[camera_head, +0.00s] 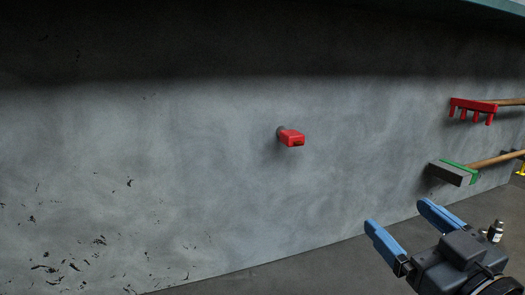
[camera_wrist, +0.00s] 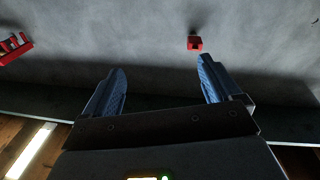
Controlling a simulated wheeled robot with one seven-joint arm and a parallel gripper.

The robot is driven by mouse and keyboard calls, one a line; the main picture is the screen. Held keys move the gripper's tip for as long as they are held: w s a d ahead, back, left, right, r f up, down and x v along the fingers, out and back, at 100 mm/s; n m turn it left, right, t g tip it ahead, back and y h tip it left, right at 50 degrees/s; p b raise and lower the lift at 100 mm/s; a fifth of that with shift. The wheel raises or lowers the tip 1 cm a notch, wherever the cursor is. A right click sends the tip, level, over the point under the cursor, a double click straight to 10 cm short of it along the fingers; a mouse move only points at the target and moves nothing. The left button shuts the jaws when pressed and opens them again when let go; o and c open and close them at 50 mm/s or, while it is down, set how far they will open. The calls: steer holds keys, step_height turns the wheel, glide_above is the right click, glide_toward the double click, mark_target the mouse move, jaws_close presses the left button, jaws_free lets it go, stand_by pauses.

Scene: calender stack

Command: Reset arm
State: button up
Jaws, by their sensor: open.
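My gripper (camera_head: 402,213) is at the lower right of the head view, with its two blue fingers spread apart and nothing between them. In the wrist view my gripper (camera_wrist: 162,80) also shows open and empty, with the grey wall beyond the fingers. A small red block-like fixture (camera_head: 291,138) sticks out from the wall near the middle of the head view. It also shows in the wrist view (camera_wrist: 195,43), above the right finger. My gripper is apart from it.
A red rake head (camera_head: 473,108) and a grey and green brush head (camera_head: 453,173), both with wooden handles, are by the wall at the right. The grey wall (camera_head: 130,150) is bare on the left. A grey floor (camera_head: 300,265) lies below.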

steer(key=s+a+f+m+g+h, duration=0.25)
steer(key=s+f+m+h, duration=0.4)
steer(key=s+f, duration=0.95)
steer(key=s+d+f+n+g+y, duration=0.1)
steer(key=s+d+y, duration=0.15)
steer(key=s, duration=1.75)
step_height(320, 180, down, 10)
steer(key=b, duration=1)
steer(key=shift+d, duration=0.15)
steer(key=shift+r+n, duration=0.1)
steer(key=shift+n, duration=0.15)
